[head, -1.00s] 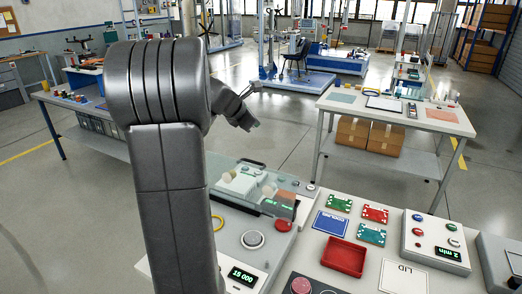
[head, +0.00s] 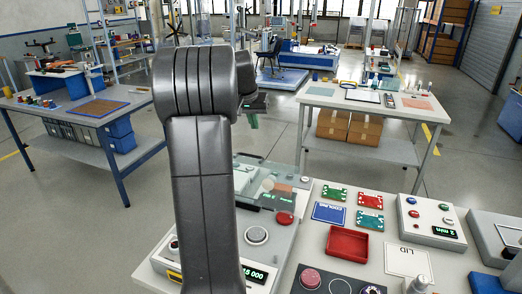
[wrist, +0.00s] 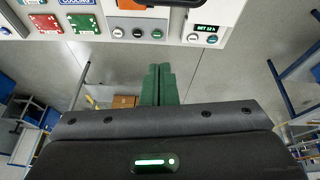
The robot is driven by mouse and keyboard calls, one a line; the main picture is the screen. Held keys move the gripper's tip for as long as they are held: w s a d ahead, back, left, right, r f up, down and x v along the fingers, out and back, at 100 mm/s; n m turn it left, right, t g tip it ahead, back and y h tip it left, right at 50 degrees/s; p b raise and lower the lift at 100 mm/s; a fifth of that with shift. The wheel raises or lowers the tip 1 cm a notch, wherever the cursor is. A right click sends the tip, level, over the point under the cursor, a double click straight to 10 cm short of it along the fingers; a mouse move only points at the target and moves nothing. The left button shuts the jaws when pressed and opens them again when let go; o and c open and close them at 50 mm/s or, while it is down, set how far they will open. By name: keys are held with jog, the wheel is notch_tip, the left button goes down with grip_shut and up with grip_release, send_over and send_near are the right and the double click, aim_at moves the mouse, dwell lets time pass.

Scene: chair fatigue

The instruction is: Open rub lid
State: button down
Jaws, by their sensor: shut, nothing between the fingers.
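The rub tester (head: 270,220) is a pale grey unit with a grey round knob, a red button and a lit display, partly hidden behind my arm. A see-through lid (head: 287,180) covers its back part; I cannot tell exactly how it sits. My gripper (head: 253,114) is above and beyond the tester's back edge, apart from it and mostly hidden by my arm. In the wrist view, its green fingers (wrist: 158,84) are together and empty. The tester's edge (wrist: 150,35), with small buttons and a display, lies beyond the fingertips, and a dark bar (wrist: 160,3) crosses the top.
Red and green cards (head: 370,200), a red tray (head: 347,242) and a control box (head: 430,222) stand on the bench to the right. A second table (head: 370,104) stands behind, a blue-legged table (head: 130,105) at left. Open floor lies between them.

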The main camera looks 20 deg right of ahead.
notch_tip(320, 180, down, 10)
jog(key=m+p, duration=0.1)
jog(key=p, duration=0.2)
jog(key=shift+s+a+r+m+y, duration=0.15)
jog(key=shift+a+r+m+y, duration=0.1)
jog(key=shift+a+m+y, duration=0.1)
jog(key=shift+f, duration=0.1)
dwell(0.5)
